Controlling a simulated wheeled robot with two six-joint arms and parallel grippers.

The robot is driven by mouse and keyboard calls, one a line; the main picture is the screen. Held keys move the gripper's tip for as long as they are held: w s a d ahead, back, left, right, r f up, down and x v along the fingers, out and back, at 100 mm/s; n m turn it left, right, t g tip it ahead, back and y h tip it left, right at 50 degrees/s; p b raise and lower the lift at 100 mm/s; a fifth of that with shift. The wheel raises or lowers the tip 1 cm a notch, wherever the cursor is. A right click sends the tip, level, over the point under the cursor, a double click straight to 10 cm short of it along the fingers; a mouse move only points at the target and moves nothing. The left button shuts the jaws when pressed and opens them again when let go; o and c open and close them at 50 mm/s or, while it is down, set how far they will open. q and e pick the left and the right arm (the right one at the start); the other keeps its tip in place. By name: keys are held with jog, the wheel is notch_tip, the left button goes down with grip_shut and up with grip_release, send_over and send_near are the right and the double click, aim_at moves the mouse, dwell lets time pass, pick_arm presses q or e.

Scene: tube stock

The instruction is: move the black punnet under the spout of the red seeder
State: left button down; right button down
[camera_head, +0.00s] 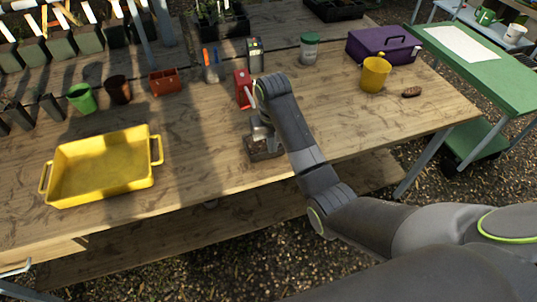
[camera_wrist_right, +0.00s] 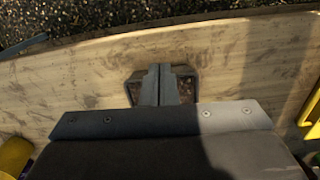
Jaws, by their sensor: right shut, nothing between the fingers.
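The small black punnet (camera_head: 268,155) sits near the front edge of the wooden table. The red seeder (camera_head: 242,88) stands farther back, partly behind my right forearm; I cannot make out its spout clearly. My right gripper (camera_head: 261,138) points down over the punnet, its fingers shut and empty. In the right wrist view the closed fingers (camera_wrist_right: 157,84) appear within the outline of the punnet (camera_wrist_right: 190,76), covering its middle. I cannot tell how deep they reach or whether they touch it. My left gripper is not in view.
A yellow tray (camera_head: 105,168) lies to the left. Red-brown pots, a green pot (camera_head: 81,98), a pen holder (camera_head: 212,66) and a jar (camera_head: 309,48) stand behind. Table around the punnet is clear.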

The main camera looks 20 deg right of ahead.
aim_at(265, 146)
notch_tip(265, 146, down, 10)
jog(key=shift+s+r+b, duration=0.1)
jog(key=shift+b, duration=0.3)
jog(key=shift+w, duration=2.05)
